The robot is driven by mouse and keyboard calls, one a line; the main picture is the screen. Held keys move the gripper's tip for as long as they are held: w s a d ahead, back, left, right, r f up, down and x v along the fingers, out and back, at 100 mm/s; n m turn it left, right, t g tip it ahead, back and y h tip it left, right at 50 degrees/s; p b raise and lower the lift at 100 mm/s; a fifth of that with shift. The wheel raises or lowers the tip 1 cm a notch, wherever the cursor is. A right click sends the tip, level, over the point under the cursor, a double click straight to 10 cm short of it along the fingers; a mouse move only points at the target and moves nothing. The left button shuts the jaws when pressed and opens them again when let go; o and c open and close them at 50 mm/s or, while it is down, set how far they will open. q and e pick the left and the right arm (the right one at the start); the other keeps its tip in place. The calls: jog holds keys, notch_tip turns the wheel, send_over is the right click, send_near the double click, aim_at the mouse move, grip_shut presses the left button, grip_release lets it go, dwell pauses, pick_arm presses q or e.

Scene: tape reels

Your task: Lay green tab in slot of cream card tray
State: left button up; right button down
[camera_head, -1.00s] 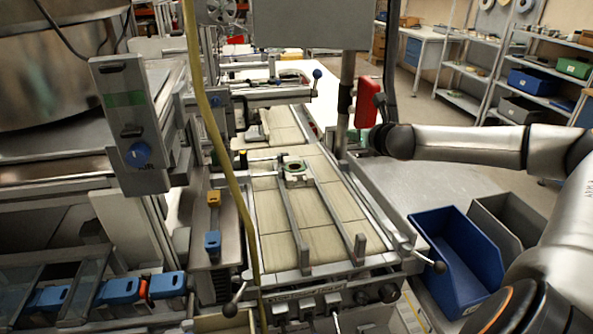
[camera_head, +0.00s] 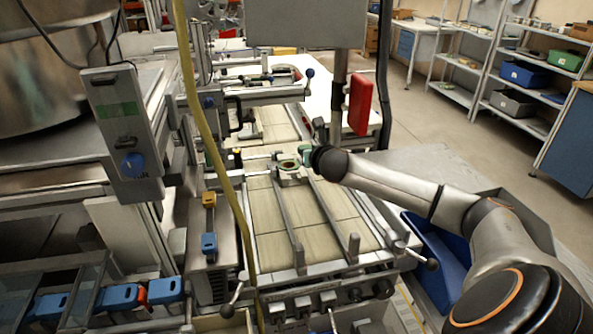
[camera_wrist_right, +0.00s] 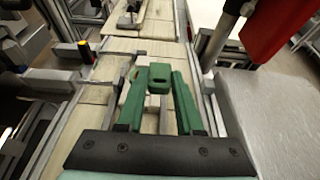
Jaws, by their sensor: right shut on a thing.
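My right gripper (camera_head: 306,154) reaches in from the right over the belt. In the right wrist view its two green fingers (camera_wrist_right: 158,88) are shut on a green tab (camera_wrist_right: 160,78), a small block with a dark slot. A pale cream piece (camera_head: 290,178) with a round green-rimmed top sits on the belt, just left of the gripper. I cannot tell for sure that it is the card tray. In the right wrist view the tab and fingers hide part of the pale piece behind them. No slot is clear to see. My left gripper is not in view.
The tiled belt (camera_head: 268,222) runs away from me between metal rails (camera_head: 323,212). A red box (camera_head: 361,104) hangs on the right, near my right arm. A blue bin (camera_head: 435,262) stands at lower right. A yellow hose (camera_head: 203,120) hangs at left. The near belt between the rails is clear.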

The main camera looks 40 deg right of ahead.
jog(key=f, duration=0.1)
jog(key=w+a+f, duration=0.2)
jog(key=shift+a+f, duration=0.1)
jog(key=shift+f, duration=0.2)
jog(key=shift+w+a+f, duration=0.1)
jog(key=shift+w+f, duration=0.05)
jog(key=shift+f, duration=1.6)
jog(key=shift+f, duration=0.65)
jog(key=c, duration=0.6)
grip_release()
jog(key=shift+o, duration=0.2)
